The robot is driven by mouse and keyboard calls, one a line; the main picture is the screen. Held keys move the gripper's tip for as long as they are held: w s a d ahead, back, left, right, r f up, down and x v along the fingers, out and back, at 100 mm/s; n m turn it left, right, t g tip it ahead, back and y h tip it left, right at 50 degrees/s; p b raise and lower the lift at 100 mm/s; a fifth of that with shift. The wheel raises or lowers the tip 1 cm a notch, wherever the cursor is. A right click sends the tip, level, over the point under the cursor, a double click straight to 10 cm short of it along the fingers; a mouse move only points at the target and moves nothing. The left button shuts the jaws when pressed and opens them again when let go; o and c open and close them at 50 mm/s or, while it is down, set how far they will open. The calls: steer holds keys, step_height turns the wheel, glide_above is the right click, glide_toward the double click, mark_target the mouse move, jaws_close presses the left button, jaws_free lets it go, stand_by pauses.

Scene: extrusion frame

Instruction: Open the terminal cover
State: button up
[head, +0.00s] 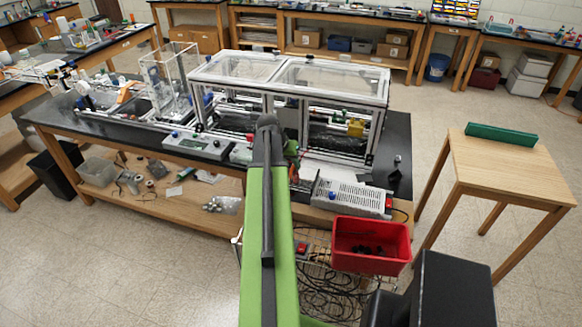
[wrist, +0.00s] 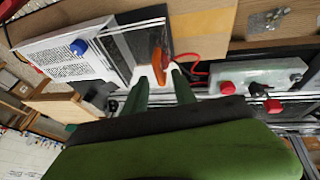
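My gripper (wrist: 158,77) shows in the wrist view as two green fingers with a gap between them. An orange tab (wrist: 158,62) lies at the gap, just beyond the tips; I cannot tell whether it touches them. It stands by a dark panel (wrist: 138,45) at the end of the white perforated power supply (wrist: 62,52), which has a blue knob. I cannot tell whether this panel is the terminal cover. In the head view, the power supply (head: 350,198) sits at the bench's front edge, and my green arm hides most of my gripper.
A red wire (wrist: 200,58) and a grey box with red knobs (wrist: 262,75) are beside my gripper. The clear-walled extrusion frame (head: 290,75) stands behind the power supply. A red bin (head: 371,262) is below the bench front. A wooden table (head: 500,170) stands at right.

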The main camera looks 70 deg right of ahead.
jaws_close()
stand_by(1.2)
